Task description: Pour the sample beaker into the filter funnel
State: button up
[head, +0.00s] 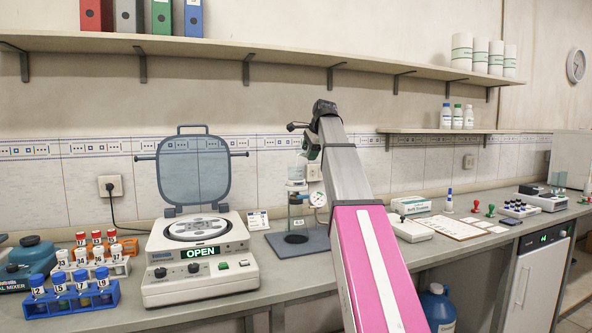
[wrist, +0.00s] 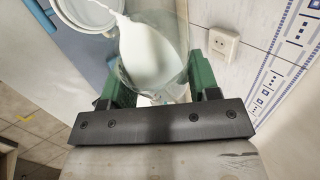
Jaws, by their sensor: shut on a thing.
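In the wrist view, my gripper (wrist: 152,92) has its green fingers shut on the sample beaker (wrist: 150,55), a clear glass holding milky white liquid. The beaker is tilted, and a white stream runs from its lip towards the filter funnel (wrist: 85,14), a round white-filled opening at the upper left, partly cut off by the frame edge. In the head view, my gripper (head: 311,148) is mostly hidden by my arm, above the glass filtering set-up (head: 297,213) with its round gauge. The beaker is hard to make out there.
A centrifuge (head: 198,265) with its lid up and an OPEN display stands left of the filtering set-up. Racks of capped tubes (head: 75,297) are further left. A white box device (head: 409,229) stands to the right. A wall shelf (head: 270,48) runs above.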

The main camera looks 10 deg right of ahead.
jog(key=shift+a+r+h, duration=0.1)
jog(key=shift+r+h, duration=0.1)
jog(key=shift+h, duration=0.1)
dwell(0.4)
jog(key=shift+s+a+f+n+t+h+p, duration=0.2)
jog(key=shift+a+f+n+t+h+p, duration=0.15)
jog(key=shift+t+h+p, duration=0.3)
dwell(0.6)
jog(key=shift+s+a+r+n+t+h+p, duration=0.15)
jog(key=shift+a+r+n+t+h+p, duration=0.15)
jog(key=shift+h, duration=0.35)
jog(key=shift+s+a+r+n+t+h+p, duration=0.15)
jog(key=shift+r+t+h, duration=0.2)
jog(key=shift+h, duration=0.25)
dwell(1.0)
